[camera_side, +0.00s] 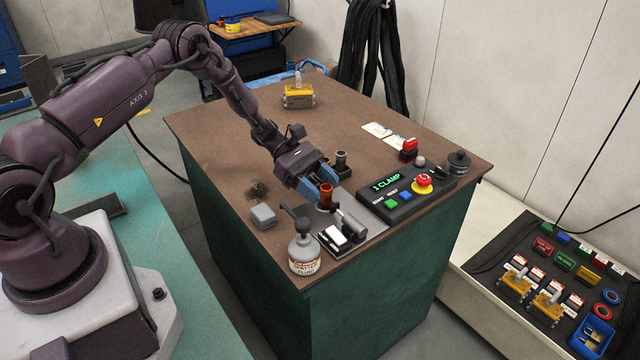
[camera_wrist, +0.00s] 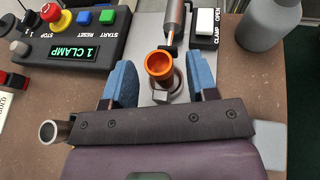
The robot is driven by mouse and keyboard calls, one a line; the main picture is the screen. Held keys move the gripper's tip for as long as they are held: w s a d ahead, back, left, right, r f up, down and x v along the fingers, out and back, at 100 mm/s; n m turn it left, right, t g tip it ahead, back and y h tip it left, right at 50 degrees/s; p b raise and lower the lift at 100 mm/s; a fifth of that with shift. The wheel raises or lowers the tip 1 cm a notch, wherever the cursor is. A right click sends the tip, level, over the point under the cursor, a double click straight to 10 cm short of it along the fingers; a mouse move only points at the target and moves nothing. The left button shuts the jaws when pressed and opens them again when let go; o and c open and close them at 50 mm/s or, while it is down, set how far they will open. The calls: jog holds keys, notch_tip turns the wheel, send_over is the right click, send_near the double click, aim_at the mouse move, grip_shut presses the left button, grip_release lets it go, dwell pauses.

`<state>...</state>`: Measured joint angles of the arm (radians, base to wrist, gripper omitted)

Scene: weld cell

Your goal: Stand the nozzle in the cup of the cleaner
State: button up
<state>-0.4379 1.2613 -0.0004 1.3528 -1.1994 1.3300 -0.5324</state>
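The nozzle (camera_side: 327,196) is a short copper-orange tube with an open rim. It is upright between the blue fingers of my gripper (camera_side: 320,188) in the side view. In the wrist view the nozzle (camera_wrist: 158,66) is between the fingertips of my gripper (camera_wrist: 161,72), with a small gap showing on each side, so the fingers look open. A grey round cup (camera_wrist: 177,82) of the cleaner, on a steel plate (camera_wrist: 140,52), shows directly under the nozzle. The nozzle looks seated in it, but its lower end is partly hidden. A cylinder with a rod (camera_wrist: 174,20) points at the nozzle.
A control panel (camera_side: 408,195) reads "1 CLAMP". A white switch marked OPEN (camera_wrist: 205,28) and a spray bottle (camera_side: 304,255) stand near the plate. A grey tube (camera_side: 342,158) stands behind my gripper, and a grey box (camera_side: 264,215) lies left. The table's (camera_side: 225,135) far left is clear.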

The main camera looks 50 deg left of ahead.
jog(key=shift+r, duration=0.1)
jog(key=shift+a+r, duration=0.1)
jog(key=shift+a, duration=0.05)
jog(key=v, duration=1.1)
jog(key=s+d+r+m+g+y, duration=0.1)
jog(key=s+d+r+m+y, duration=0.3)
jog(key=r, duration=0.6)
jog(key=s+d+r+m+g+y, duration=0.25)
jog(key=d+r+m, duration=0.35)
jog(key=r, duration=0.4)
jog(key=s+d+r+m+t+y, duration=0.2)
jog(key=s+m, duration=0.3)
jog(key=s, duration=0.3)
jog(key=s+d+r+m+t+y, duration=0.2)
jog(key=s+r+m+t+y, duration=0.2)
jog(key=s, duration=0.5)
jog(key=shift+s+d+m, duration=0.3)
jog(key=shift+s+m, duration=0.05)
jog(key=shift+m, duration=0.45)
